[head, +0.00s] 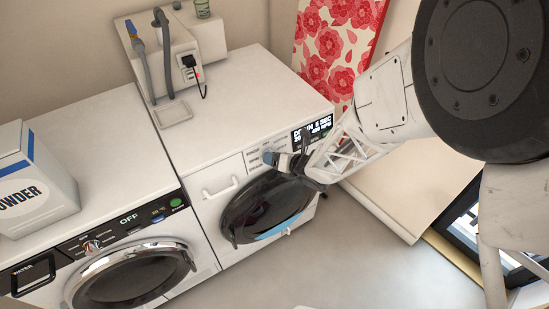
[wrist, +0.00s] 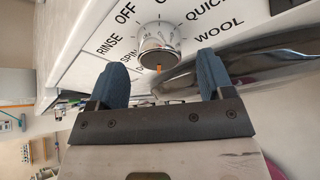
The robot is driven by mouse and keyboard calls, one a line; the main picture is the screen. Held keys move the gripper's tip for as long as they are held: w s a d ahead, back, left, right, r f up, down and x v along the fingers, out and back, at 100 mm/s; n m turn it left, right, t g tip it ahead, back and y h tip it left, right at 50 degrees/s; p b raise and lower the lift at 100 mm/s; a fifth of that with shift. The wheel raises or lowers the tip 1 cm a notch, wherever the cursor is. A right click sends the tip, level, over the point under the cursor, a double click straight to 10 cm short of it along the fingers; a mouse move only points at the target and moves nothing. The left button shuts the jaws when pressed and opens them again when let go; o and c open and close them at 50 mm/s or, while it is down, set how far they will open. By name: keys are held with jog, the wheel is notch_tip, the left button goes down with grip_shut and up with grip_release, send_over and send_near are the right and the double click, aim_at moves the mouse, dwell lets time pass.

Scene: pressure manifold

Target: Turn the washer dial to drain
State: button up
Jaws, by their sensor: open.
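The right-hand washer (head: 222,130) is white with a dark round door, and its lit display (head: 312,131) appears to read "DRAIN" with seconds and RPM. In the wrist view, the silver dial (wrist: 157,44) has an orange mark at its lower side. In the head view my gripper (head: 279,161) is at the washer's front panel, obscuring the dial area.
A second washer (head: 110,130) stands at left, its display reading OFF, with a powder box (head: 38,185) on top. A white unit with hoses (head: 185,55) stands behind. The washer door (head: 265,208) is close to my gripper. Floor in front is clear.

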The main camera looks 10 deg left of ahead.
jog(key=shift+v, duration=2.8)
jog(key=shift+r, duration=0.1)
jog(key=d+r+m+t+h, duration=0.2)
jog(key=d+r+m+h, duration=0.8)
jog(key=d+r+m, duration=1)
jog(key=s+d+r+m+g, duration=0.3)
jog(key=s+d+r+m, duration=0.1)
jog(key=s+m, duration=0.6)
jog(key=s+d+r+m+g, duration=0.2)
jog(key=s+d+r+m, duration=0.1)
jog(key=s+r+m, duration=0.4)
jog(key=s+m, duration=0.3)
jog(key=s, duration=0.3)
jog(key=shift+d+r+g+h, duration=0.15)
jog(key=shift+d+g+h, duration=0.25)
